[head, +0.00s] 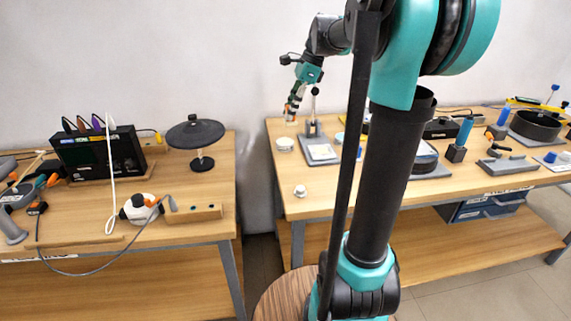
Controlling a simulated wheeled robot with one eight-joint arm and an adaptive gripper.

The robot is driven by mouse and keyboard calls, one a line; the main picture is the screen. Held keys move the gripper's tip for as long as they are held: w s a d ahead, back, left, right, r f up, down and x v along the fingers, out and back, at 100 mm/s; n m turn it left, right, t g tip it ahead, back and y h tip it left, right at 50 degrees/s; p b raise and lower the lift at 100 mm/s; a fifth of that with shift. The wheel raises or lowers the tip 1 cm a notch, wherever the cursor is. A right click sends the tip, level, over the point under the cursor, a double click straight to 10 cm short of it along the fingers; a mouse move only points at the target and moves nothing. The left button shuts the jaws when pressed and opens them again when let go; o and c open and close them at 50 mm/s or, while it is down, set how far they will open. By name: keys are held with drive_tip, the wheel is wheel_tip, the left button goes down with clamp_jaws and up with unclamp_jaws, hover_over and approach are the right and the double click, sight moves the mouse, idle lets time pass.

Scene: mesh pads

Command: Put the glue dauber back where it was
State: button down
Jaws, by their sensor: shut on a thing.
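My gripper (293,108) is at the back left of the right-hand bench, pointing down, beside a small upright post on a grey block (312,128). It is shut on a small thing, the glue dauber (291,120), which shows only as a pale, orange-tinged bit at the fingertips. Its full shape is too small to make out. A round white pot (285,143) stands on the bench just below the gripper in the picture. I cannot tell whether the dauber touches anything.
A grey plate with a pale pad (322,151) lies right of the pot. A small white jar (300,191) stands nearer the bench front. A gap separates this bench (350,195) from the left bench (215,175), which holds a black device (98,152) and a dark round-topped stand (196,134).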

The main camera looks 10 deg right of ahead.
wheel_tip(320, 180, down, 18)
drive_tip(key=shift+r, duration=0.1)
idle(0.4)
drive_tip(key=c, duration=1.3)
unclamp_jaws()
drive_tip(key=shift+o, duration=0.2)
drive_tip(key=v, duration=1.2)
